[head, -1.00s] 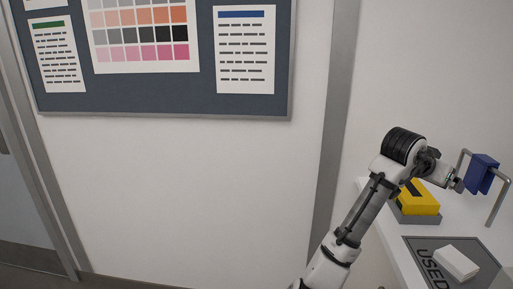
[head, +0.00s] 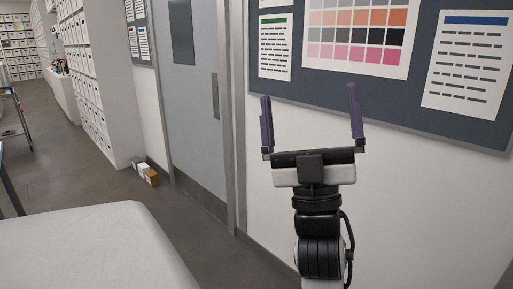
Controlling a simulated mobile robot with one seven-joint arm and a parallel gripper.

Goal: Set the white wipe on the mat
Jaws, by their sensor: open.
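My gripper (head: 311,115) is raised in front of the wall in the head view. Its two purple fingers are wide apart, with nothing between them. The white wipe and the mat are not in view now.
A notice board (head: 420,70) hangs on the wall behind my gripper. A grey door (head: 195,100) stands left of it. Small boxes (head: 146,172) sit on the floor by white shelving (head: 97,80). A cart (head: 14,118) is at the far left. Open floor (head: 85,180) lies between.

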